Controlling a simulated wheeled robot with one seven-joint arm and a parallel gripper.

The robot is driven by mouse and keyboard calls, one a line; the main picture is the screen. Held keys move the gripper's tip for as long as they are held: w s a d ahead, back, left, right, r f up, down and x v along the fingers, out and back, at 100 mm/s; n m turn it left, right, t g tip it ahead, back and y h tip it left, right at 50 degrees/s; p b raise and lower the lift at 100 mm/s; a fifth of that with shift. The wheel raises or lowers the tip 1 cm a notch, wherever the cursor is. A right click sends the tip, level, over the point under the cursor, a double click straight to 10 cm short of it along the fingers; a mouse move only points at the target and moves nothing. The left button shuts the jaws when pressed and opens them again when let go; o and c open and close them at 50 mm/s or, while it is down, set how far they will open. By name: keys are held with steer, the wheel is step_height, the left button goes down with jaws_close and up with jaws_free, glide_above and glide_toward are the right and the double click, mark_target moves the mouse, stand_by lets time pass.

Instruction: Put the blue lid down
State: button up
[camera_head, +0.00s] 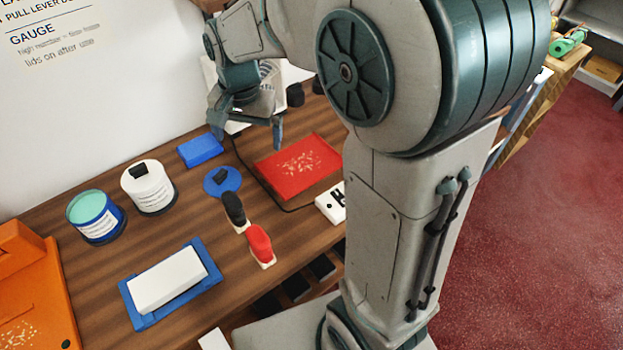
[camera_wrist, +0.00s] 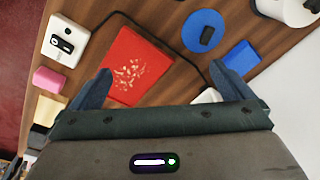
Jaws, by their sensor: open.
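The blue lid (camera_head: 222,185) is a round disc with a dark grip on top. It lies flat on the wooden counter, and it also shows in the wrist view (camera_wrist: 194,28). My gripper (camera_head: 245,128) is open and empty above the back of the counter, apart from the lid. In the wrist view my gripper (camera_wrist: 170,88) has its fingers spread wide, with nothing between them. An uncovered blue tub (camera_head: 98,225) with teal contents stands at the left.
A red tray (camera_head: 329,165) with pale specks lies right of the lid, and a blue block (camera_head: 200,150) behind it. A white tub (camera_head: 150,190), black and red-handled (camera_head: 258,243) stamps, and a white block on a blue tray (camera_head: 148,319) stand around it.

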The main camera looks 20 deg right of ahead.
steer(key=s+d+n+t, duration=0.1)
steer(key=s+d+n, duration=0.2)
steer(key=s, duration=0.5)
steer(key=s+d+n, duration=0.3)
steer(key=s+d, duration=0.1)
steer(key=s, duration=0.4)
steer(key=shift+s+d+t, duration=0.25)
steer(key=shift+s+t, duration=0.15)
steer(key=shift+r, duration=0.15)
